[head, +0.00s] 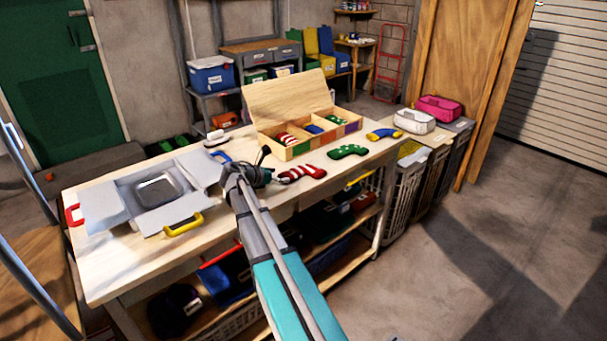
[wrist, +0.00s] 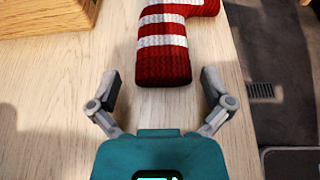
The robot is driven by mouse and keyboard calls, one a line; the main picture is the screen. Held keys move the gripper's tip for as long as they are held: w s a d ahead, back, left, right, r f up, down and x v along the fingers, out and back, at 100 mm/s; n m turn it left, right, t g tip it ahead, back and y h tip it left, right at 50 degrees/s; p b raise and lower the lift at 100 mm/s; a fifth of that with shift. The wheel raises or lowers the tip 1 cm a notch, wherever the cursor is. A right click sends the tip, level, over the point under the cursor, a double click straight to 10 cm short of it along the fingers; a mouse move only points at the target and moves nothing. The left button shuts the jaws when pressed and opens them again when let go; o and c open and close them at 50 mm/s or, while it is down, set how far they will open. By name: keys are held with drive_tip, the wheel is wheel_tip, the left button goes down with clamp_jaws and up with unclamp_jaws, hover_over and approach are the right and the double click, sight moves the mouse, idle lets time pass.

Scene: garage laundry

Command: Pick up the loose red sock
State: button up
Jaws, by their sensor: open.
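The loose red sock (head: 302,172), with white stripes, lies on the wooden table in front of the divided box. In the wrist view the sock (wrist: 163,63) lies just ahead of my gripper, with its near end pointing toward the gap between the fingers. My gripper (wrist: 161,84) is open and empty, with one finger to each side of that gap. In the head view my gripper (head: 264,165) is at the sock's left end, low over the table; the exact gap is hard to tell.
The open wooden box (head: 297,150) behind holds a red striped, a blue and a green sock in compartments. A green sock (head: 347,152) and a blue-yellow sock (head: 383,134) lie to the right. A grey flapped container (head: 113,206) stands left. The table's edge runs close by.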

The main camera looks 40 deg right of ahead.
sight(286, 175)
drive_tip(key=shift+b+x, duration=0.55)
drive_tip(key=shift+x, duration=1.3)
drive_tip(key=shift+s, duration=0.15)
drive_tip(key=c, duration=1)
drive_tip(key=shift+o, duration=0.2)
drive_tip(key=shift+r, duration=0.15)
